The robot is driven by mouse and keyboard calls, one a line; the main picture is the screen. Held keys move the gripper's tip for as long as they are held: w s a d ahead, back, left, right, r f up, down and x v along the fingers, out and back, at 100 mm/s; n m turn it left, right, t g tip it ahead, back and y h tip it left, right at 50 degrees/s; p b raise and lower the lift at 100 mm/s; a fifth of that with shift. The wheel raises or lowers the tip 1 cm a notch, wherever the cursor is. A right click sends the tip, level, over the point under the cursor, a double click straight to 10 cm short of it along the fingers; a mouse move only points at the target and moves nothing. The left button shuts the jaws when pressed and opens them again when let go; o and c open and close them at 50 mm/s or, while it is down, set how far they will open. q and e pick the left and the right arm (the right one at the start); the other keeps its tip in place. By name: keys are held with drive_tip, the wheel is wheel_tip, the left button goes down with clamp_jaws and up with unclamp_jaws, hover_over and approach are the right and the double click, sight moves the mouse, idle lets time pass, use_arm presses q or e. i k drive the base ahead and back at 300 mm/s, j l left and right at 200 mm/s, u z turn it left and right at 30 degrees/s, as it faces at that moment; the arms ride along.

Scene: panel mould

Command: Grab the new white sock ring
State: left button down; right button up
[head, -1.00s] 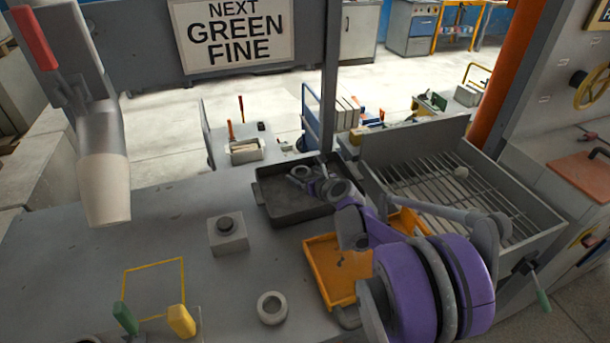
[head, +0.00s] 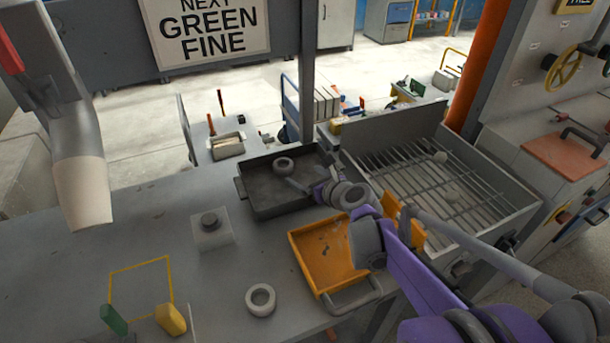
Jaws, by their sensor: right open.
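A pale ring (head: 283,165) lies in the dark metal tray (head: 262,210) at the middle of the head view. A second pale ring (head: 261,300) lies flat on the grey bench, in front of the orange tray. I cannot tell from colour alone which is the new white sock ring. My right gripper (head: 300,187), on the purple arm, is open over the dark tray's right part. Its fingers point left, just below and right of the ring in the picture, and hold nothing. Whether they touch the tray is unclear. My left gripper is out of view.
An orange tray (head: 307,262) lies right of centre, partly behind my right arm. A slatted grating box (head: 508,222) stands at the right. Bare bench lies between.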

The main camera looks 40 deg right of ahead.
sight(261, 299)
drive_tip(key=k+j+z, duration=0.3)
drive_tip(key=k+j, duration=0.15)
drive_tip(key=k+j+z, duration=0.35)
drive_tip(key=k+j, duration=0.05)
drive_tip(key=k, duration=0.05)
